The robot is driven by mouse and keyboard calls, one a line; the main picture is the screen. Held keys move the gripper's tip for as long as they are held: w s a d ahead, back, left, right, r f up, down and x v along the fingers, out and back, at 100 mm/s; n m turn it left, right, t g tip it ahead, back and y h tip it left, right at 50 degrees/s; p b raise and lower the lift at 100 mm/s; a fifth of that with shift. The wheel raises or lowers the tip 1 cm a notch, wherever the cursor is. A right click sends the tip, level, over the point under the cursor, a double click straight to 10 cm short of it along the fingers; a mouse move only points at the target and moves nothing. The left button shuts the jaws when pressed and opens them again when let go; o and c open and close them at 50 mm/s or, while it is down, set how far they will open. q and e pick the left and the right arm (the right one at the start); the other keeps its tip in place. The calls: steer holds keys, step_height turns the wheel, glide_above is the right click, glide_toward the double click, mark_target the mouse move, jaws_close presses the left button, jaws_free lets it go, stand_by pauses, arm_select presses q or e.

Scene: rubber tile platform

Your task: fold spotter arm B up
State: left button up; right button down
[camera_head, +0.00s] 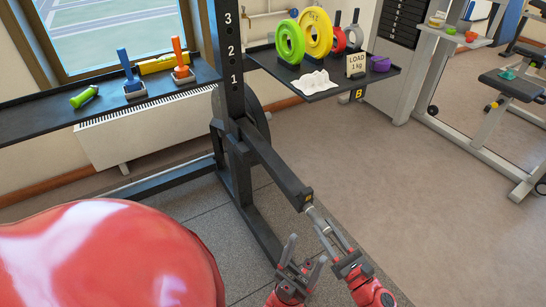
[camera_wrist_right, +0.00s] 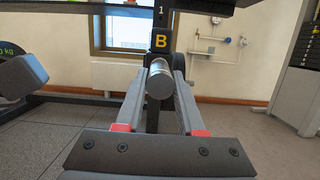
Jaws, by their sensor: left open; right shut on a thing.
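Spotter arm B (camera_head: 272,160) is a dark bar reaching out from the black rack upright (camera_head: 232,75) toward me, so it is not folded against the upright. Its end carries a yellow B, also seen on the end block (camera_wrist_right: 161,41) in the right wrist view, and a metal round handle (camera_wrist_right: 159,82). My right gripper (camera_head: 322,226) is shut on this handle, one finger on each side. My left gripper (camera_head: 302,268) is open and empty, just below and left of the right one, apart from the bar.
A shelf (camera_head: 315,90) with weight plates (camera_head: 318,32), a white cloth (camera_head: 314,82) and a load sign (camera_head: 357,64) stands behind right. A window shelf (camera_head: 40,118) holds small tools. A large red shiny shape (camera_head: 110,255) fills the lower left.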

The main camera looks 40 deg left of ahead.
step_height(320, 180, up, 14)
steer(key=a+p, duration=0.1)
steer(key=p, duration=1.2)
steer(key=shift+w+f, duration=0.15)
steer(key=shift+w, duration=0.1)
steer(key=w+a+r+p, duration=0.1)
steer(key=a+r+p, duration=0.3)
steer(key=r+p, duration=0.7)
steer(key=shift+w+a+r, duration=0.2)
steer(key=shift+w+r, duration=0.1)
steer(key=shift+r, duration=0.7)
